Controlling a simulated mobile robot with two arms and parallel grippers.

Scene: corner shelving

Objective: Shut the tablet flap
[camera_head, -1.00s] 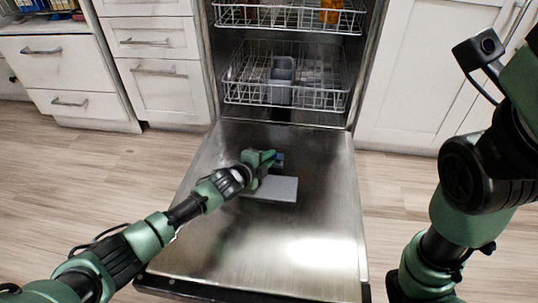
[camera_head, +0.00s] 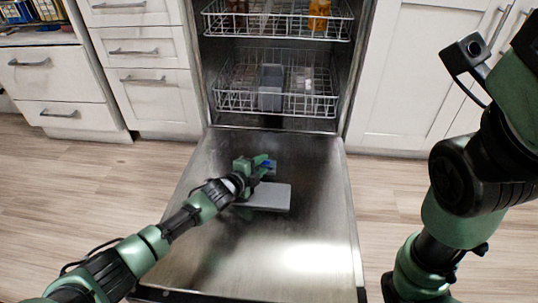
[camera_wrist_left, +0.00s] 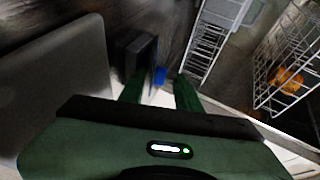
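The tablet flap (camera_head: 268,197) is a flat grey plate standing open on the lowered dishwasher door. In the left wrist view the flap (camera_wrist_left: 62,85) fills the left side. Just beyond it is the dispenser recess (camera_wrist_left: 140,55), dark, with a small blue tablet (camera_wrist_left: 160,76) beside it; the tablet (camera_head: 268,164) also shows in the head view. My left gripper (camera_head: 264,165) is over the dispenser, behind the flap. Its two green fingers (camera_wrist_left: 160,90) are apart with nothing held between them. My right arm is at the right; its fingers are out of view.
The steel dishwasher door (camera_head: 215,255) lies open and is bare around the dispenser. The lower rack (camera_head: 310,100) holds a grey basket (camera_head: 270,88); the upper rack (camera_head: 285,28) is above it. White cabinets (camera_head: 405,80) stand on both sides.

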